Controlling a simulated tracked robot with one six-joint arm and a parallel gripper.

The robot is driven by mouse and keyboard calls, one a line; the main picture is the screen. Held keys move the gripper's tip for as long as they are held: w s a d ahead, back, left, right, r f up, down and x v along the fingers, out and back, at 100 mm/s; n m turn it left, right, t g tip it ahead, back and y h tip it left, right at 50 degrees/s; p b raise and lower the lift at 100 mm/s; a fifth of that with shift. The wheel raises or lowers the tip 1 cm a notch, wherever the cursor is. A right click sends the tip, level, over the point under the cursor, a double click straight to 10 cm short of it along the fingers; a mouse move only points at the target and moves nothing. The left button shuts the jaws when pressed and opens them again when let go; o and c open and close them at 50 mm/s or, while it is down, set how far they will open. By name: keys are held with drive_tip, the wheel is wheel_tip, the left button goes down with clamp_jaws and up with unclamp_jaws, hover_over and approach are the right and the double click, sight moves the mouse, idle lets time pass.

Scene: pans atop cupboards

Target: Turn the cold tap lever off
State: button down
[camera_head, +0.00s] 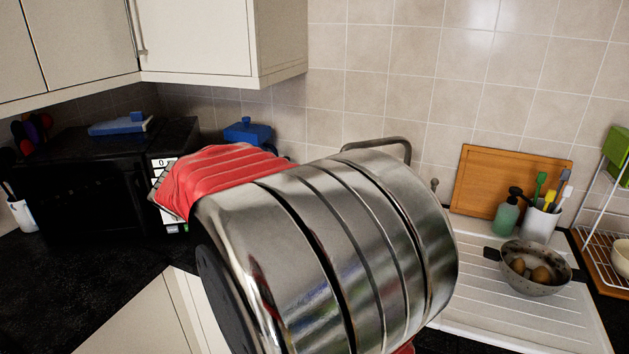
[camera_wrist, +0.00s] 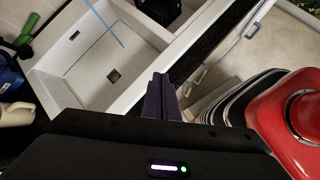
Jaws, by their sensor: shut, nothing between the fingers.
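The bent grey tap spout (camera_head: 385,145) shows in the head view behind a large ribbed metal form close to the camera. A small grey knob (camera_head: 434,185) stands to its right; I cannot tell whether it is the cold lever. In the wrist view my gripper (camera_wrist: 160,82) is shut and empty, its dark fingers over the edge of the white sink (camera_wrist: 62,68). A thin pale blue streak (camera_wrist: 105,24) crosses above the basin; I cannot tell if it is water. No tap lever shows clearly there. The gripper is not visible in the head view.
A white draining board (camera_head: 510,300) bears a pan (camera_head: 538,287) with eggs. Behind it stand a green soap bottle (camera_head: 507,216), a white brush cup (camera_head: 541,226) and a wooden board (camera_head: 480,180). A black microwave (camera_head: 85,185) is at left. Cupboards (camera_head: 195,35) hang above.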

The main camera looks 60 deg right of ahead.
drive_tip(key=s+d+f+n+g+h, duration=0.1)
drive_tip(key=d+f+n+g+h, duration=0.1)
drive_tip(key=d, duration=0.9)
drive_tip(key=s+d+f+n+g+h, duration=0.1)
drive_tip(key=d+f+n+g, duration=0.3)
drive_tip(key=d, duration=0.8)
drive_tip(key=s+d+f+n+g+h, duration=0.1)
drive_tip(key=d+f+n+g+h, duration=0.2)
drive_tip(key=d+n, duration=0.4)
drive_tip(key=d+g+h, duration=0.1)
drive_tip(key=d+g, duration=0.1)
drive_tip(key=d, duration=0.2)
drive_tip(key=shift+d+f+g, duration=0.3)
drive_tip(key=shift+d+g, duration=0.05)
drive_tip(key=shift+g, duration=0.05)
drive_tip(key=shift+s, duration=0.1)
drive_tip(key=x, duration=2)
